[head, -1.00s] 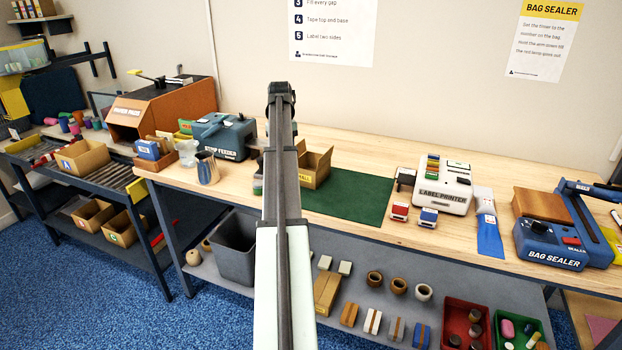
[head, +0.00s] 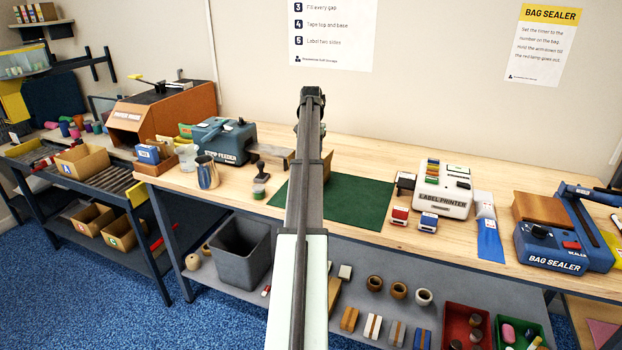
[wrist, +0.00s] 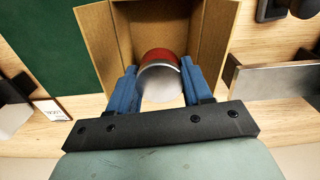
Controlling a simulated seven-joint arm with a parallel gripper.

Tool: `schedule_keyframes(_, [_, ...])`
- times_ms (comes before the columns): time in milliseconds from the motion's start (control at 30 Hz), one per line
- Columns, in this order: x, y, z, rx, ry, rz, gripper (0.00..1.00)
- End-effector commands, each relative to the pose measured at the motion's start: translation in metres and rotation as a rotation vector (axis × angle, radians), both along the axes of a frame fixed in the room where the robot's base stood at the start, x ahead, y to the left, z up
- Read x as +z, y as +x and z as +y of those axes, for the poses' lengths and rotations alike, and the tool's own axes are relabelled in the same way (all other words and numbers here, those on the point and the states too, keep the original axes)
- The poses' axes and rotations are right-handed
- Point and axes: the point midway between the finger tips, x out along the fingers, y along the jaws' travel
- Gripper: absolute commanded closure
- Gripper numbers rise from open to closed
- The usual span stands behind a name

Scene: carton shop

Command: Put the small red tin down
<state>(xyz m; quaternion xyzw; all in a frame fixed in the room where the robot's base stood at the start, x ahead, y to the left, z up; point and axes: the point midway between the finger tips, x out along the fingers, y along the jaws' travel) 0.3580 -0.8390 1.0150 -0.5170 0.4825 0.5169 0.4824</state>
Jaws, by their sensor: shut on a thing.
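In the wrist view the small red tin (wrist: 160,82), with a red side and a pale silvery end, sits between the blue fingers of my gripper (wrist: 158,76). The gripper is shut on it. Behind the tin is an open brown carton (wrist: 210,50) with flaps spread to both sides. The tin is in line with the carton's opening; I cannot tell how deep it is or whether it touches the carton's floor. In the head view my arm hides the tin, the gripper and nearly all of the carton.
A green mat (head: 355,198) lies beside the carton. A label printer (head: 443,188) and red and blue stamps stand to its right. Bare bench lies behind.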

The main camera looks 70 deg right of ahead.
Motion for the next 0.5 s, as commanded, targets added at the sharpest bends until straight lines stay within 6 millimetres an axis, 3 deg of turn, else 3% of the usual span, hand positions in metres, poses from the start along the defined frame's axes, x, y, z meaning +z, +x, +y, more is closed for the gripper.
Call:
schedule_keyframes(300, [-0.048,0.000,0.001,0.002,0.001,0.000,0.82])
schedule_keyframes(500, [-0.062,0.000,0.001,0.003,0.001,0.000,0.82])
